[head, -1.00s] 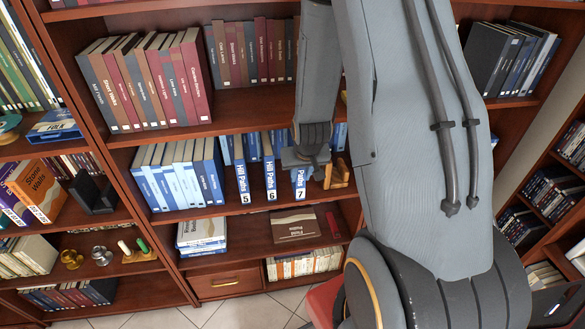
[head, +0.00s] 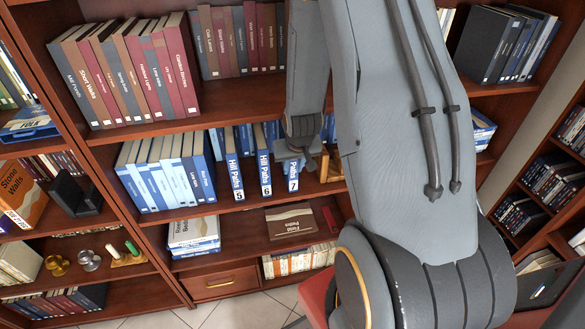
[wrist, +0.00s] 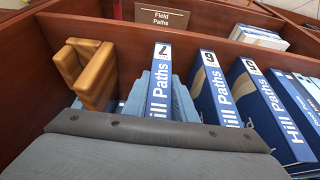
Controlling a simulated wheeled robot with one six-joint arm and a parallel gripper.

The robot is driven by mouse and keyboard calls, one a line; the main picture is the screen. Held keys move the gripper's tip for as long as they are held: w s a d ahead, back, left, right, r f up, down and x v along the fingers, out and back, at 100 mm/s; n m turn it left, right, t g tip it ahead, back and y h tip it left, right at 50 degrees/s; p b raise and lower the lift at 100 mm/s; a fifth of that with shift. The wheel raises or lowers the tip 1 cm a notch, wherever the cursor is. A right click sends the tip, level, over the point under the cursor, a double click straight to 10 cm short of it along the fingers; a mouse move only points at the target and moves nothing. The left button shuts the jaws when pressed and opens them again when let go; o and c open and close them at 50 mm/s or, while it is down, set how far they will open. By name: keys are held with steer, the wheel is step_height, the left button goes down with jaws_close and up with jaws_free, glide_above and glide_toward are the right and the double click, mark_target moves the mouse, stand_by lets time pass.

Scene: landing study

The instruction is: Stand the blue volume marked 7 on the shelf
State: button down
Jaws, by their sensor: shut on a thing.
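The blue volume marked 7 (head: 293,176) is upright on the middle shelf (head: 223,208), right of the volume marked 6 (head: 265,176). Its spine faces out, roughly in line with volumes 6 and 5 (head: 236,177). My gripper (head: 295,152) is shut on its upper part. In the wrist view volume 7 (wrist: 160,82) shows between light blue-grey fingers, with a narrow gap to volume 6 (wrist: 216,87). Its lower edge appears at shelf level; the exact contact is hard to tell.
A wooden bookend (wrist: 90,72) stands left of volume 7 in the wrist view, with a gap between. Pale blue books (head: 165,175) fill the shelf's left part. A lower shelf holds stacked books (head: 194,235).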

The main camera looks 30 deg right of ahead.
steer(key=c, duration=1.4)
jaws_free()
steer(key=shift+f, duration=0.1)
steer(key=shift+c, duration=0.2)
steer(key=shift+s+r, duration=0.1)
steer(key=shift+r, duration=0.4)
steer(key=v, duration=1)
steer(key=s+a+r+n+g, duration=0.1)
steer(key=s+a+r, duration=0.3)
steer(key=a, duration=0.3)
steer(key=s+a+r+n+g+y+p, duration=0.1)
steer(key=s+a+r+n, duration=0.1)
steer(key=s+a+r, duration=0.2)
steer(key=s+a, duration=0.3)
steer(key=shift+s+r, duration=0.2)
steer(key=shift+g, duration=0.4)
step_height(320, 180, down, 5)
steer(key=b, duration=0.4)
steer(key=shift+r, duration=0.2)
